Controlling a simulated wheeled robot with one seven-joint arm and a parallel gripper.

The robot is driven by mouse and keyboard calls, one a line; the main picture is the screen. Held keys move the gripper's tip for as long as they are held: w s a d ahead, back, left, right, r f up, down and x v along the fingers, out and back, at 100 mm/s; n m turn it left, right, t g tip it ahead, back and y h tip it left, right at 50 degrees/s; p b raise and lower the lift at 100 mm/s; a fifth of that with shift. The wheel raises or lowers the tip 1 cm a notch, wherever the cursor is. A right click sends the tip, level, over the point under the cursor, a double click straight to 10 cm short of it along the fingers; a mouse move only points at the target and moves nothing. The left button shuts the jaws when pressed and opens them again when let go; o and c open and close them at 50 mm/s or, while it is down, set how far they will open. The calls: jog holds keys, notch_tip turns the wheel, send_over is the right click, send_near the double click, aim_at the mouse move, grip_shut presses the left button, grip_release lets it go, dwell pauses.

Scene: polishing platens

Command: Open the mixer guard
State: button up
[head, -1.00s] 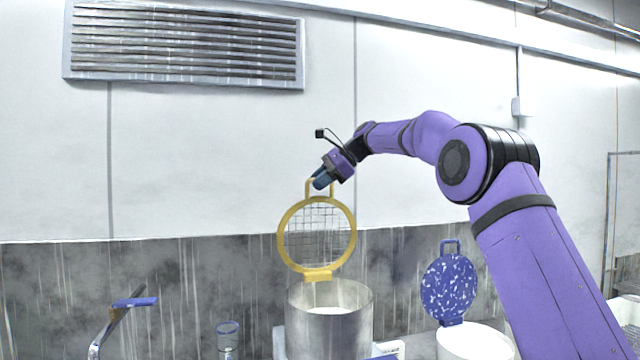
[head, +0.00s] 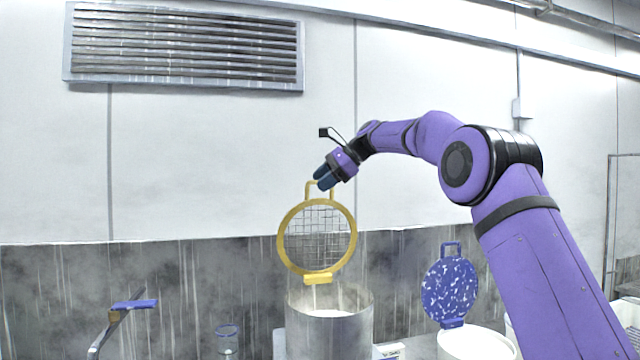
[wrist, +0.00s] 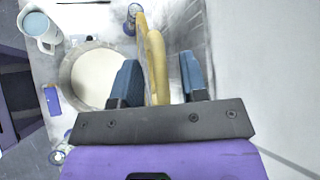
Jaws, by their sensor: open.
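The mixer guard (head: 282,240) is a yellow ring with a wire grid and a loop handle on top. It stands upright, raised on its hinge at the back of the round metal mixer bowl (head: 330,335), whose mouth is uncovered. My gripper (head: 324,178) is at the top of the guard by the handle. In the wrist view my gripper (wrist: 158,80) has its blue fingers apart, with the yellow guard (wrist: 157,60) between them and a gap on the right side. The bowl (wrist: 98,78) shows pale contents below.
A white container with a raised blue speckled lid (head: 450,290) stands right of the mixer. A blue-handled tap (head: 125,307) and a glass (head: 228,340) are at the left. The wall (head: 230,170) rises behind the guard.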

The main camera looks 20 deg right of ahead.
jog(key=v, duration=0.9)
jog(key=shift+d+r, duration=0.15)
jog(key=shift+d, duration=0.1)
jog(key=shift+s, duration=0.1)
jog(key=s+a+f+n+h, duration=0.2)
jog(key=s+n+h, duration=0.1)
jog(key=s, duration=0.8)
jog(key=s+a+f+n+h, duration=0.2)
jog(key=s+a+n, duration=0.1)
jog(key=s, duration=0.8)
jog(key=s+d+f+n+h, duration=0.2)
jog(key=s+f+n, duration=0.3)
jog(key=s+f, duration=0.5)
jog(key=s+d+f+n+t+h, duration=0.1)
jog(key=s+f+n, duration=0.3)
jog(key=s+f, duration=0.7)
jog(key=s+d+h, duration=0.1)
jog(key=s, duration=0.6)
jog(key=shift+n, duration=0.4)
jog(key=shift+s+d, duration=0.1)
jog(key=shift+d, duration=0.1)
